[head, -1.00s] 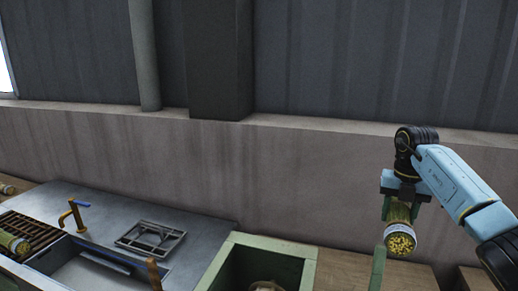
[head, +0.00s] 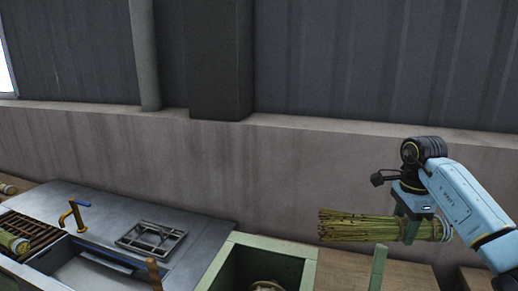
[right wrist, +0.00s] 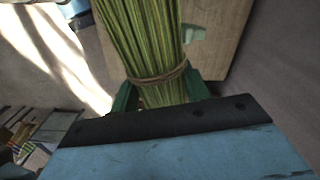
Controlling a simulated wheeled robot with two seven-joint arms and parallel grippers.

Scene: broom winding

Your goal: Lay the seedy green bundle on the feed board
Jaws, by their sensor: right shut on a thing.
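The green bundle (head: 358,227) is held in the air at the right of the head view. It lies nearly level, its loose speckled end pointing left and its pale-banded end right. My right gripper (head: 408,226) is shut around it from above, closer to the banded end. In the right wrist view the stalks (right wrist: 145,35) run up between the green fingers (right wrist: 160,92), with a twine tie at the jaws. I cannot tell for sure which surface is the feed board; a wooden surface (head: 345,270) lies below the bundle. My left gripper is out of view.
A green-rimmed bin (head: 308,268) stands left of the wooden surface, and a green upright (head: 378,266) rises from that surface. Another bundle (head: 14,243) lies on the slatted rack. A wall runs behind.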

